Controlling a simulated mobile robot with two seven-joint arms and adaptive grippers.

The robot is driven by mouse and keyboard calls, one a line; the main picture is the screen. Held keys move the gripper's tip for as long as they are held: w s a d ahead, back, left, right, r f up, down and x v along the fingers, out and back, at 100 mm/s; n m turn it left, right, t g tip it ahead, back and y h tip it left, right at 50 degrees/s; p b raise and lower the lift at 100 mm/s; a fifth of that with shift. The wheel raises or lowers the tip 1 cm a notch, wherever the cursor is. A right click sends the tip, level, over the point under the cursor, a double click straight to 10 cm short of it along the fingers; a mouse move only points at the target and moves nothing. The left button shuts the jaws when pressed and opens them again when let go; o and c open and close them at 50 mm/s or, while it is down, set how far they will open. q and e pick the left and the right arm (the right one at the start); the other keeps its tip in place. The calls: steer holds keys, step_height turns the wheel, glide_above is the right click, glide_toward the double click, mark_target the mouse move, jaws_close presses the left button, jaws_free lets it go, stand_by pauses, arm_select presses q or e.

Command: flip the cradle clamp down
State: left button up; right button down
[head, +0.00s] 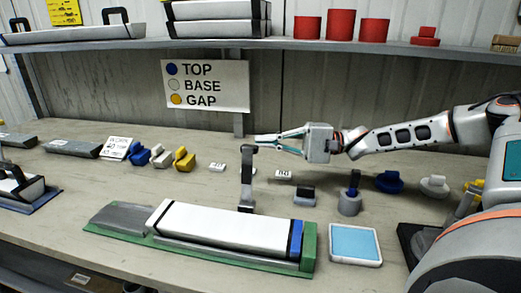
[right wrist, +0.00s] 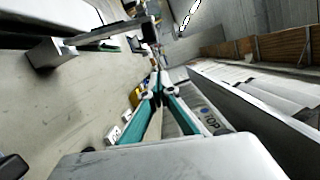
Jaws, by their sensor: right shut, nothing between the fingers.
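The green cradle (head: 128,234) lies on the bench and holds a long white core liner (head: 222,226) with a blue band at its right end. The cradle clamp (head: 247,180) is a dark grey bar standing upright at the cradle's back edge, with a block at its top. In the right wrist view the clamp (right wrist: 105,35) shows at upper left. My right gripper (head: 262,140) reaches in from the right at the height of the clamp's top, its fingers closed and empty. Its teal fingers also show in the right wrist view (right wrist: 158,85). Whether they touch the clamp I cannot tell. My left gripper is out of view.
A shelf (head: 300,44) with red cylinders (head: 341,24) runs above the bench. A TOP/BASE/GAP sign (head: 206,86) hangs behind. Blue, white and yellow blocks (head: 184,160) lie to the left. A grey holder (head: 350,203) and a tablet (head: 355,245) stand right of the cradle.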

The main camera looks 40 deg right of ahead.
arm_select(q)
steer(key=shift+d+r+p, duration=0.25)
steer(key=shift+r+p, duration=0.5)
steer(key=shift+p, duration=0.15)
arm_select(e)
steer(key=s+a, duration=0.2)
steer(key=shift+s+a+r, duration=0.35)
steer(key=shift+s+a, duration=0.05)
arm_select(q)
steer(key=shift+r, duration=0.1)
